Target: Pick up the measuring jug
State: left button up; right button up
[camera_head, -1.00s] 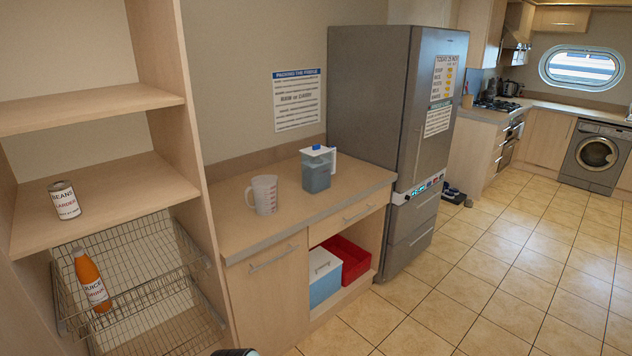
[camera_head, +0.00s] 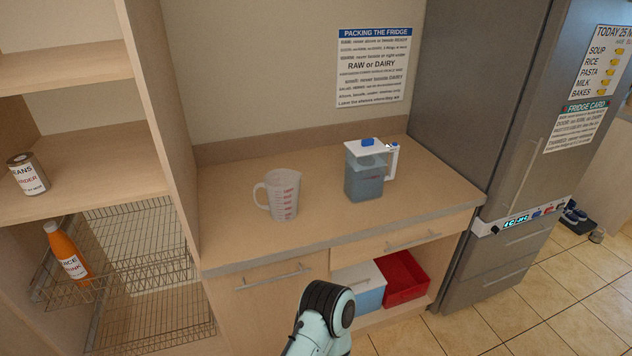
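The measuring jug (camera_head: 285,196) is a clear, empty-looking beaker with red markings and a handle on its left side. It stands upright on the wooden worktop (camera_head: 235,238), left of a lidded pitcher. A part of my arm shows at the bottom middle, below the worktop's front edge and apart from the jug. Neither of my grippers is in view.
The lidded pitcher (camera_head: 366,174) with a blue knob stands right of the jug. The grey fridge (camera_head: 465,95) bounds the worktop on the right, and a tall shelf unit (camera_head: 165,120) on the left. Worktop in front of the jug is clear.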

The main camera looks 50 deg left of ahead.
aim_at(278, 197)
jog(key=i, duration=1.7)
jog(key=i+u, duration=0.15)
jog(key=u, duration=0.35)
jog(key=i+l+u, duration=0.1)
jog(key=u, duration=0.35)
jog(key=i+l+u, duration=0.1)
jog(key=u, duration=0.4)
jog(key=i+u, duration=0.1)
jog(key=u, duration=1.75)
